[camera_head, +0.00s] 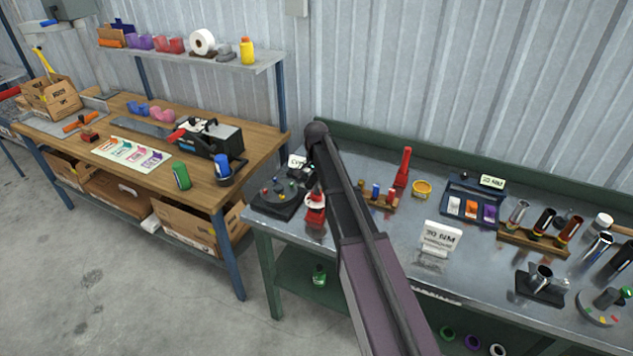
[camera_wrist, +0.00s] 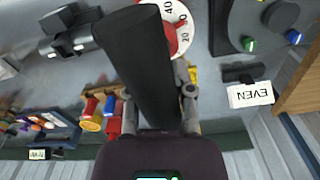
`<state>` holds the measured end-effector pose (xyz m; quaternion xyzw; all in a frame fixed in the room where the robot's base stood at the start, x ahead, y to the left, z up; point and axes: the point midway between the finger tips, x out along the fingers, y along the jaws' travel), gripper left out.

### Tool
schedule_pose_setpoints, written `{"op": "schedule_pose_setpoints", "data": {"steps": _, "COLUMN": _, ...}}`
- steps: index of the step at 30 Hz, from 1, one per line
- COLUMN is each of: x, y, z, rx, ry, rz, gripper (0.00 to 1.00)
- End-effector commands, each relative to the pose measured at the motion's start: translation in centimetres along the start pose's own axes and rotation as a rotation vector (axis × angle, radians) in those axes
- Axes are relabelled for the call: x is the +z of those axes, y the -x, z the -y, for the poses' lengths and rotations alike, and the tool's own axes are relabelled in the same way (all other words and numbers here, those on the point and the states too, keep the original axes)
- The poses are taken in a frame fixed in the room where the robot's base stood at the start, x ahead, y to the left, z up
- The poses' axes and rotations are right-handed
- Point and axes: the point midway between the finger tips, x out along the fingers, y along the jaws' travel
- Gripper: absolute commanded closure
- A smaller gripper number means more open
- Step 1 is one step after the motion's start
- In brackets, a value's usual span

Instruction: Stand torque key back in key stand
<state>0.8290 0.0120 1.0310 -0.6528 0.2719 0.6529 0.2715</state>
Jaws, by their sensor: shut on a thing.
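My gripper (camera_wrist: 158,95) has its fingers on either side of a thick black cylinder (camera_wrist: 150,50), and is shut on it. This is probably the torque key; its far end points toward the top of the wrist view, beside a red gauge with a white dial (camera_wrist: 178,22). In the head view my arm hides the gripper and the held piece. A wooden rack with blue, red and yellow pieces (camera_head: 378,200) stands right of my arm; it also shows in the wrist view (camera_wrist: 92,104). I cannot tell which holder is the key stand.
An "EVEN" card (camera_wrist: 250,94) stands near the wall.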

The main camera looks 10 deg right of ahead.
Motion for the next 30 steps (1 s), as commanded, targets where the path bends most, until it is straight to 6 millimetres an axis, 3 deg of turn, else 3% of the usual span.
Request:
{"op": "schedule_pose_setpoints", "data": {"steps": 18, "x": 0.01, "y": -0.87, "z": 0.00, "rx": 0.000, "ry": 0.000, "rz": 0.000, "gripper": 1.00}}
{"op": "schedule_pose_setpoints", "data": {"steps": 19, "x": 0.01, "y": -0.87, "z": 0.00, "rx": 0.000, "ry": 0.000, "rz": 0.000, "gripper": 0.61}}
{"op": "schedule_pose_setpoints", "data": {"steps": 22, "x": 0.01, "y": -0.87, "z": 0.00, "rx": 0.000, "ry": 0.000, "rz": 0.000, "gripper": 0.31}}
{"op": "schedule_pose_setpoints", "data": {"steps": 30, "x": 0.07, "y": -0.88, "z": 0.06, "rx": 0.000, "ry": 0.001, "rz": 0.000, "gripper": 0.29}}
